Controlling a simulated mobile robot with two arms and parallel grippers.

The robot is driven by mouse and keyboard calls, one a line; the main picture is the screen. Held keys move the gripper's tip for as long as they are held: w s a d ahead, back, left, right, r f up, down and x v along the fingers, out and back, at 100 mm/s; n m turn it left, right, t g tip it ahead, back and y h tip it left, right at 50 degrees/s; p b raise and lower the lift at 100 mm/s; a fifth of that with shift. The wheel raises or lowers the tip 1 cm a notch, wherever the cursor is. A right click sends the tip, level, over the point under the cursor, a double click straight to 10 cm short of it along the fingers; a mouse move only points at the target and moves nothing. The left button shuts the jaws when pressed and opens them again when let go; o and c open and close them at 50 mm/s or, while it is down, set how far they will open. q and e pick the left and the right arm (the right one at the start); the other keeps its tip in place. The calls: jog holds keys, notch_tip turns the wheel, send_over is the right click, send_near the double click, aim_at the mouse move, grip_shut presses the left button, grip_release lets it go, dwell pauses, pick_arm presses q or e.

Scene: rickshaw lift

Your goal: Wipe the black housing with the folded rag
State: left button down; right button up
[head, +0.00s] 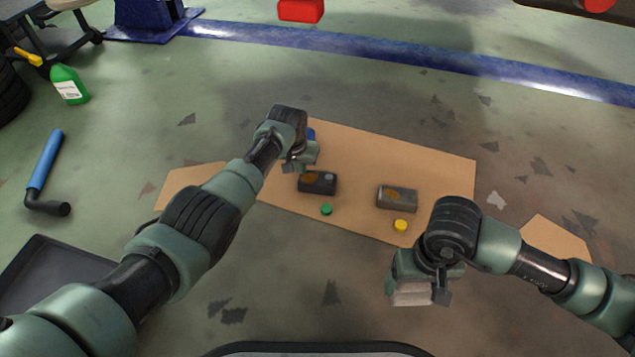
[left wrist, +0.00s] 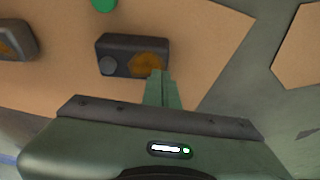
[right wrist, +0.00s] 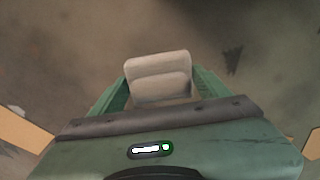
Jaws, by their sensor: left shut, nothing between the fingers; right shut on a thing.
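The black housing (head: 328,187) lies on the cardboard, with an orange-brown stain and a round grey spot on top. It also shows in the left wrist view (left wrist: 124,68), just beyond the fingertips. My left gripper (head: 301,170) is shut and empty beside the housing's far-left end; I cannot tell whether it touches. My right gripper (right wrist: 158,92) is shut on the folded rag (right wrist: 157,65), a pale beige pad. In the head view the rag (head: 411,298) hangs below the right gripper, nearer me than the cardboard and apart from the housing.
A grey housing (head: 406,204) with a similar stain lies to the right on the cardboard (head: 430,165). A green cap (head: 326,209) and a yellow cap (head: 400,225) lie in front of the housings. A blue thing (head: 311,134) is partly hidden behind my left gripper.

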pick_arm(q)
jog(key=shift+f+b, duration=0.95)
jog(key=shift+f, duration=0.15)
pick_arm(e)
jog(key=shift+f, duration=1)
pick_arm(q)
jog(key=shift+r, duration=0.15)
pick_arm(e)
jog(key=shift+r, duration=0.2)
pick_arm(q)
notch_tip(320, 180, up, 6)
jog(key=p, duration=0.6)
pick_arm(e)
notch_tip(320, 180, up, 6)
jog(key=shift+f, duration=0.1)
pick_arm(q)
jog(key=p+v, duration=1.1)
jog(key=shift+s+r, duration=0.25)
jog(key=shift+r, duration=0.1)
pick_arm(e)
notch_tip(320, 180, up, 11)
